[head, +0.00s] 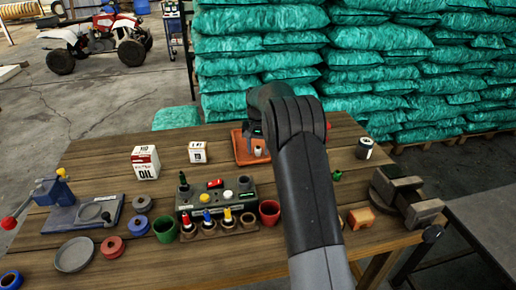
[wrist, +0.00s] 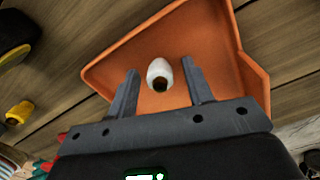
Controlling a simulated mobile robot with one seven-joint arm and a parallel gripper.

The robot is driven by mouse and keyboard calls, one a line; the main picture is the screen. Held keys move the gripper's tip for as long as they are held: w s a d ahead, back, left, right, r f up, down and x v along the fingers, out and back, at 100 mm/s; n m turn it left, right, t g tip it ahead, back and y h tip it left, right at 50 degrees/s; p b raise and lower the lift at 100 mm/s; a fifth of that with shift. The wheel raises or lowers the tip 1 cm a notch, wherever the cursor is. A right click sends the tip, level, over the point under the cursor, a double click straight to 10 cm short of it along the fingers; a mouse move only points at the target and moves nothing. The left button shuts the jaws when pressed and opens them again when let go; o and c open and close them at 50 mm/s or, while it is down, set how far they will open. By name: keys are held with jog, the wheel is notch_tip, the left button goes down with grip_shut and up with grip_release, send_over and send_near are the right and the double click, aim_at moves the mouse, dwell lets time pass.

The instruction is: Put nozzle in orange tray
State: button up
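The orange tray (head: 240,147) lies at the back middle of the wooden table, partly hidden by my arm. It fills much of the wrist view (wrist: 112,68). A small white rounded piece with a dark opening, which looks like the nozzle (wrist: 159,74), is inside the tray; it also shows in the head view (head: 258,151). My gripper (wrist: 160,67) is over the tray with its fingers spread. The white piece appears between the fingers, with a visible gap on each side. My arm hides most of the gripper in the head view.
Nearby on the table are an oil box (head: 146,162), a small white box (head: 198,152), a holder with several coloured pieces (head: 217,195), a red cup (head: 269,212), a green cup (head: 165,229) and a vise (head: 405,195). Bare wood lies left of the tray.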

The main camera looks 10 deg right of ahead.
aim_at(258, 146)
notch_tip(258, 146, up, 12)
jog(key=s+r+t, duration=0.1)
jog(key=s+r, duration=0.8)
jog(key=s+a+r+n+t, duration=0.15)
jog(key=s+r, duration=0.25)
jog(key=s, duration=1)
jog(key=s+f+n+t, duration=0.1)
jog(key=s+f, duration=0.2)
jog(key=s, duration=0.8)
jog(key=s+f+n+t, duration=0.1)
jog(key=s+f, duration=0.3)
jog(key=s, duration=0.8)
jog(key=shift+a+t, duration=0.25)
jog(key=shift+t, duration=0.3)
